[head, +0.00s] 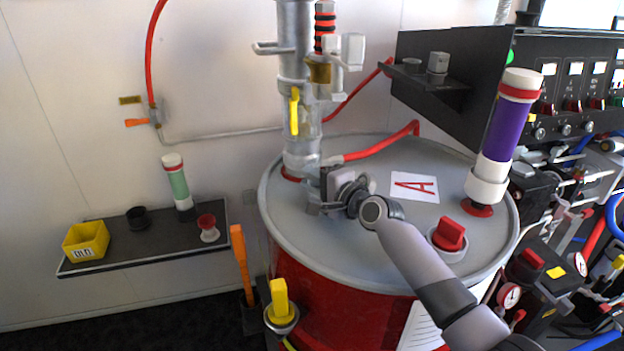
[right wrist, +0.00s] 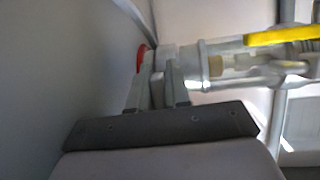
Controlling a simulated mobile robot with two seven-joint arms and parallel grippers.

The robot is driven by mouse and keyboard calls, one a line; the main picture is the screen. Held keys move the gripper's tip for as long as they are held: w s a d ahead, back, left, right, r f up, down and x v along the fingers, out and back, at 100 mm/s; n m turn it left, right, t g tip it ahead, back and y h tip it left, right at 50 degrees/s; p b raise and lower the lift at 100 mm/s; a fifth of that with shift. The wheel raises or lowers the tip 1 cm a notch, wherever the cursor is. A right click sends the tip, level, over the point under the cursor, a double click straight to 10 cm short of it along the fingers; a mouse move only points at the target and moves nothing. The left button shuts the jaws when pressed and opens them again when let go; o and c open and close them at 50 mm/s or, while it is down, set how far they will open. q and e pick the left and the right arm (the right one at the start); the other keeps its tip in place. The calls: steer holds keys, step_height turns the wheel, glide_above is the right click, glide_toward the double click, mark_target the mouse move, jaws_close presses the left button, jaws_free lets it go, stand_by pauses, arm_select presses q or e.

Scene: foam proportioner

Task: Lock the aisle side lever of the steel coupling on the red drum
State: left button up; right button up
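The red drum (head: 345,310) stands in the middle of the head view with a grey lid. The steel coupling (head: 299,160) joins the upright pipe to the lid at its back left, above a red ring; it also shows in the right wrist view (right wrist: 200,78). My right gripper (head: 318,192) is low over the lid, close beside the coupling's base. In the right wrist view its two fingers (right wrist: 157,95) stand apart, with a pale grey part between or behind them. I cannot tell whether that is a lever or whether they touch it. My left gripper is out of view.
A yellow valve handle (head: 294,111) sits on the pipe above the coupling. A red hose (head: 385,143) crosses the lid's back. A purple cylinder (head: 507,125) and a red-handled cap (head: 449,236) stand on the lid's right. A wall shelf (head: 150,248) is at left.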

steer(key=shift+r, duration=0.1)
jaws_close()
steer(key=shift+w+a+r+m+g+h+p, duration=0.15)
steer(key=shift+r+m+g+h+p, duration=0.25)
steer(key=shift+r+g+h+p, duration=0.5)
steer(key=shift+w+r+m+g+h+b, duration=0.1)
steer(key=shift+w+r+m+g+h, duration=0.1)
steer(key=shift+g, duration=0.5)
steer(key=shift+w+r+m+g+h+b, duration=0.15)
steer(key=shift+r+g, duration=0.1)
steer(key=shift+g, duration=0.45)
steer(key=shift+w+r+m+g+h+b, duration=0.1)
steer(key=shift+r+m+g, duration=0.1)
steer(key=shift+g, duration=0.5)
steer(key=o, duration=0.7)
jaws_free()
steer(key=shift+r, duration=0.1)
steer(key=shift+b+v, duration=0.3)
steer(key=shift+v, duration=3.15)
